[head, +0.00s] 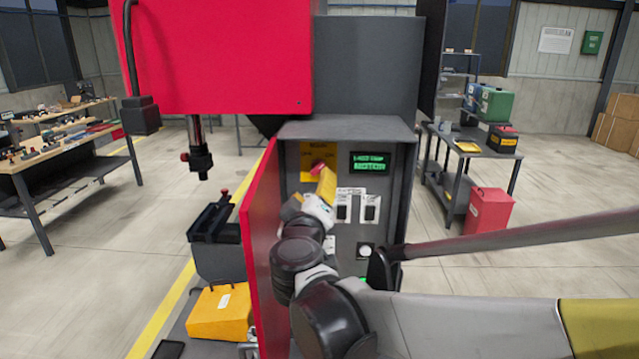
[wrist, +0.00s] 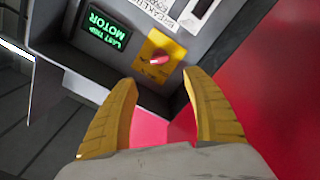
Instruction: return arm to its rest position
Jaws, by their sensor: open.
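My arm reaches in from the right to the open control cabinet (head: 345,130). My gripper (head: 326,186) is at the cabinet's upper left, just below the red rotary switch (head: 318,167) on its yellow plate. In the wrist view my gripper's (wrist: 162,80) two yellow fingers are spread with nothing held between them. The red switch (wrist: 160,59) shows just beyond the fingertips, apart from them. Its yellow plate (wrist: 149,47) is in plain view. My fingers are only partly visible in the head view.
The red cabinet door (head: 263,255) stands open close beside my wrist on the left. A lit green display (head: 370,162) and breakers (head: 343,210) sit right of my gripper. A yellow box (head: 220,312) stands left of the door.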

